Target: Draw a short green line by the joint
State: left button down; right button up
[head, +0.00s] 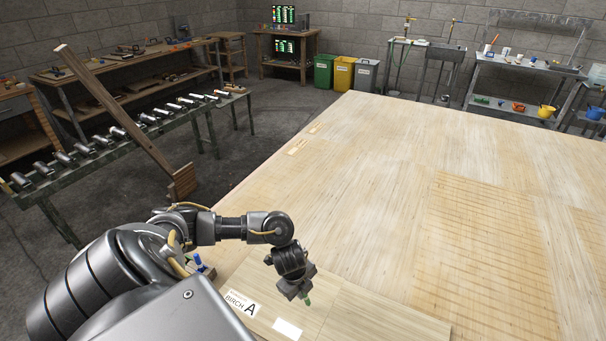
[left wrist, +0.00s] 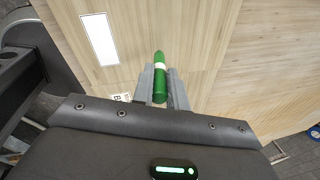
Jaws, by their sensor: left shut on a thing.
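My left gripper (head: 293,291) is shut on a green marker (head: 308,301), low over the near end of the wood sheets. In the left wrist view the marker (left wrist: 160,72) sticks out from between the fingers (left wrist: 160,86), with a pale band round it. I cannot tell whether its tip touches the wood. A thin seam (head: 328,312) between two pale veneer sheets runs just right of the gripper in the head view. My right gripper is not in view.
A "BIRCH A" label (head: 241,303) and a blank white label (head: 287,328) lie near the gripper. A small blue-topped thing (head: 199,264) stands beside my arm. The large veneer table (head: 390,150) is mostly clear; a roller conveyor (head: 118,133) stands left.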

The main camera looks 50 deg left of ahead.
pick_arm(q)
jog(key=shift+f+b, duration=0.45)
jog(key=shift+f, duration=0.2)
dwell(0.8)
jog(key=shift+w+d, duration=0.1)
jog(key=shift+d, duration=0.15)
jog(key=shift+w+d+r+p, duration=0.1)
jog(key=shift+w+d+p, duration=0.05)
jog(key=shift+d+p, duration=0.25)
jog(key=shift+w+d+p, duration=0.2)
jog(key=shift+d+p, duration=0.1)
jog(key=shift+d, duration=0.3)
jog(key=shift+d, duration=0.1)
jog(key=shift+w+d+p, duration=0.2)
jog(key=shift+d+p, duration=0.1)
jog(key=shift+d, duration=0.25)
jog(key=shift+w+d+p, duration=0.15)
jog(key=shift+d+p, duration=0.1)
jog(key=shift+d, duration=0.25)
notch_tip(320, 180, up, 7)
jog(key=p, duration=0.8)
